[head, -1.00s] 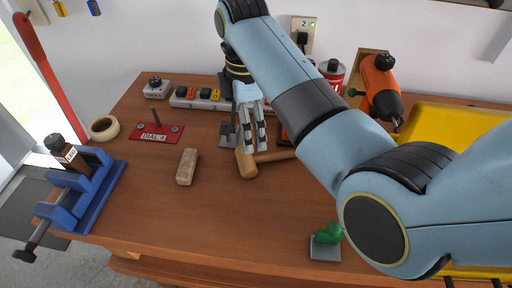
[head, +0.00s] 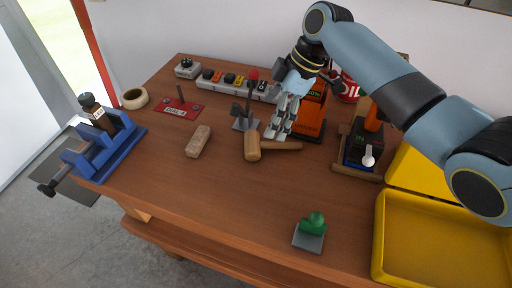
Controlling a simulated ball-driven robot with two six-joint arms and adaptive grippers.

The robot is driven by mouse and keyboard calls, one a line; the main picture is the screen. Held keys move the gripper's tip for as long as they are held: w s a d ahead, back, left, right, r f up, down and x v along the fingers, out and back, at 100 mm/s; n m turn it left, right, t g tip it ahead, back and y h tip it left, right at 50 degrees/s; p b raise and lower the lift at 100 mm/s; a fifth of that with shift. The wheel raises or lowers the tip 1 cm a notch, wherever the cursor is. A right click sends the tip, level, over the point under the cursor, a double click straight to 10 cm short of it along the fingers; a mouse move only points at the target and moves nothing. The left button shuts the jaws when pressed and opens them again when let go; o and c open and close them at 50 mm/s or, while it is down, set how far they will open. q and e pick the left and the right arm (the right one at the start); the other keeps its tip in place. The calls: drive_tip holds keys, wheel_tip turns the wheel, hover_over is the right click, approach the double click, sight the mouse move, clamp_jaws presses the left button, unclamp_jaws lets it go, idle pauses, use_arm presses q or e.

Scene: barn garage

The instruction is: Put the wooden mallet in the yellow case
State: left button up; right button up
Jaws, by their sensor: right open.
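The wooden mallet (head: 252,147) lies on the workbench, its head toward the left and its handle (head: 283,145) pointing right. My right gripper (head: 280,130) is open just behind and above the handle, with its fingers pointing down. I cannot tell whether the fingertips touch the handle. The yellow case (head: 440,235) stands open at the front right of the bench, its tray empty where visible. Its lid is partly hidden by my right arm. My left gripper is not in view.
A lever on a grey base (head: 244,123) stands left of my gripper, and an orange device (head: 312,118) stands right. A charger stand (head: 358,155) is between mallet and case. A green-knobbed block (head: 311,232) sits near the front edge. A sanding block (head: 199,141) lies left.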

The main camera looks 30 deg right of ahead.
sight(257, 141)
drive_tip(key=x, duration=0.3)
drive_tip(key=shift+d, duration=0.1)
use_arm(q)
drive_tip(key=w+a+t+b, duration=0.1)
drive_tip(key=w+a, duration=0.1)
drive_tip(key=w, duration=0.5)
use_arm(e)
drive_tip(key=shift+x, duration=0.95)
drive_tip(key=b+x, duration=0.2)
drive_tip(key=b, duration=0.1)
drive_tip(key=shift+d+f, duration=0.15)
drive_tip(key=shift+f, duration=0.25)
drive_tip(key=b+x, duration=0.2)
drive_tip(key=b, duration=0.1)
drive_tip(key=b+x, duration=0.1)
drive_tip(key=shift+w+f, duration=0.3)
drive_tip(key=shift+r, duration=0.15)
drive_tip(key=c, duration=0.7)
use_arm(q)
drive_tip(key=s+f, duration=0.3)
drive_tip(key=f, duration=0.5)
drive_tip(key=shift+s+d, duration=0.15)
use_arm(e)
drive_tip(key=c, duration=0.6)
